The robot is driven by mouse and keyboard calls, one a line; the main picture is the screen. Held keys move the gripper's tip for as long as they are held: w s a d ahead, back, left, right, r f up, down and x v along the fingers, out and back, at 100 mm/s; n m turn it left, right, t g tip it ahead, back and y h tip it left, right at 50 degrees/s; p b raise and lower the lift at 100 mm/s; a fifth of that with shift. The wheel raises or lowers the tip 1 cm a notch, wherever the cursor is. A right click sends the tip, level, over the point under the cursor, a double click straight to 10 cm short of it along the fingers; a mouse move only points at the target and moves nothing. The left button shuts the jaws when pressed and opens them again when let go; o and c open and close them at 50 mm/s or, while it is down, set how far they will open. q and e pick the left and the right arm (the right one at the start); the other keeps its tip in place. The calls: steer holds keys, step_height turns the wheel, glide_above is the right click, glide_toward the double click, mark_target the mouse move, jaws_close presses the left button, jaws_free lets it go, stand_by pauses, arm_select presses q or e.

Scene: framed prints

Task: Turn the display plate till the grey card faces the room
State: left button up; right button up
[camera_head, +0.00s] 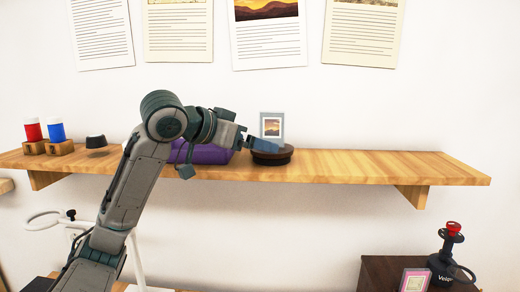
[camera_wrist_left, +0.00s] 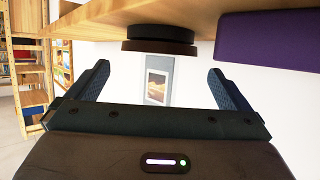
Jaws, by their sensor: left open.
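The display plate (camera_head: 275,158) is a dark round disc on the wooden shelf. The grey card (camera_head: 263,126), with a small sunset print in a white mount, stands upright on it, print side towards the head camera. My left gripper (camera_head: 262,145) reaches in from the left at the plate, in front of the card's lower part. In the left wrist view the plate (camera_wrist_left: 160,40) hangs from the top of the picture and the card (camera_wrist_left: 158,88) shows below it. There the open fingers (camera_wrist_left: 158,72) are spread on either side of the card, with nothing held. My right gripper is out of view.
A purple box (camera_head: 205,154) lies on the shelf behind my left arm. Red (camera_head: 33,133) and blue (camera_head: 56,133) capped pots and a dark knob (camera_head: 96,141) stand further left. The shelf right of the plate (camera_head: 375,166) is clear. Printed sheets hang above.

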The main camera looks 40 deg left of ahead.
arm_select(q)
steer(key=b+v, duration=0.1)
steer(key=v, duration=0.5)
steer(key=shift+b, duration=0.3)
steer(key=shift+s+a, duration=0.1)
steer(key=shift+s, duration=0.05)
